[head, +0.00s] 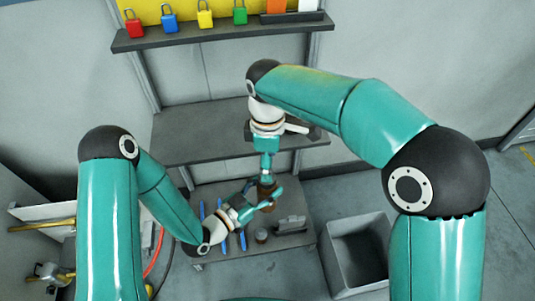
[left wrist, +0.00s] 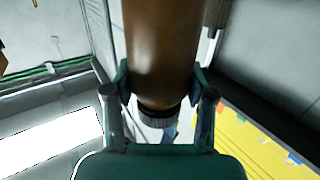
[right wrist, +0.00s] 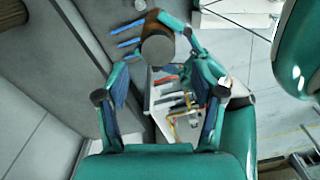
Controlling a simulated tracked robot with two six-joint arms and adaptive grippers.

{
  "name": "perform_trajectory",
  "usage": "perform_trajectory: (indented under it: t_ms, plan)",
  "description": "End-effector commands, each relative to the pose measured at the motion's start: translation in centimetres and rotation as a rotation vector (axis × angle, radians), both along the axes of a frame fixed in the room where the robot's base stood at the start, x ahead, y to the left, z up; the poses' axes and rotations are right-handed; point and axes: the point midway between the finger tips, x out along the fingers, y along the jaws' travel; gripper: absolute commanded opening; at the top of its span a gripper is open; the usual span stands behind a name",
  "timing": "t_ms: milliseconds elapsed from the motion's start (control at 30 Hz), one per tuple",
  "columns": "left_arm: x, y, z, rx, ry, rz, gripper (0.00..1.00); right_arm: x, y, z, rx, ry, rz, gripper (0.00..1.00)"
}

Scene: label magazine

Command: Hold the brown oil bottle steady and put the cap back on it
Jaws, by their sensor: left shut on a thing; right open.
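The brown oil bottle (head: 266,190) is in my left gripper (head: 262,200), above the lower shelf. In the left wrist view the fingers are shut around the brown body (left wrist: 162,45), and a dark ribbed cap (left wrist: 160,116) shows at its end. In the right wrist view the grey round cap top (right wrist: 158,49) covers the bottle's end; whether it is fully seated I cannot tell. My right gripper (head: 267,166) is just above the bottle, pointing down. Its fingers (right wrist: 160,88) are open and apart from the cap, with nothing between them.
The lower shelf (head: 285,243) holds blue-handled tools (head: 222,236), a small round container (head: 261,236) and a grey holder (head: 290,224). A middle shelf (head: 195,150) is behind my right gripper. A grey open bin (head: 342,270) stands on the floor at right.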

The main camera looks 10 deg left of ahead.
Motion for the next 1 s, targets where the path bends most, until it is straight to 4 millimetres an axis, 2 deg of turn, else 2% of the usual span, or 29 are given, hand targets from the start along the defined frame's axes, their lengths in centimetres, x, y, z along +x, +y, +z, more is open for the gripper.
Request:
perform_trajectory:
  t_ms: [200,400,600,1000]
  plan:
    - [0.0,0.0,0.0,-0.001,-0.001,0.000,0.00,0.1,0.1,0.5,0.011,0.002,0.416,0.68]
    - [0.0,0.0,0.0,-0.001,-0.001,0.000,0.00,0.1,0.1,1.0,0.018,0.002,0.647,0.68]
    - [0.0,0.0,0.0,-0.001,-0.001,0.000,0.00,0.2,0.4,1.8,0.022,-0.013,0.691,0.68]
    - [0.0,0.0,0.0,-0.001,-0.001,0.000,0.00,0.2,0.4,1.3,0.021,-0.011,0.688,0.68]
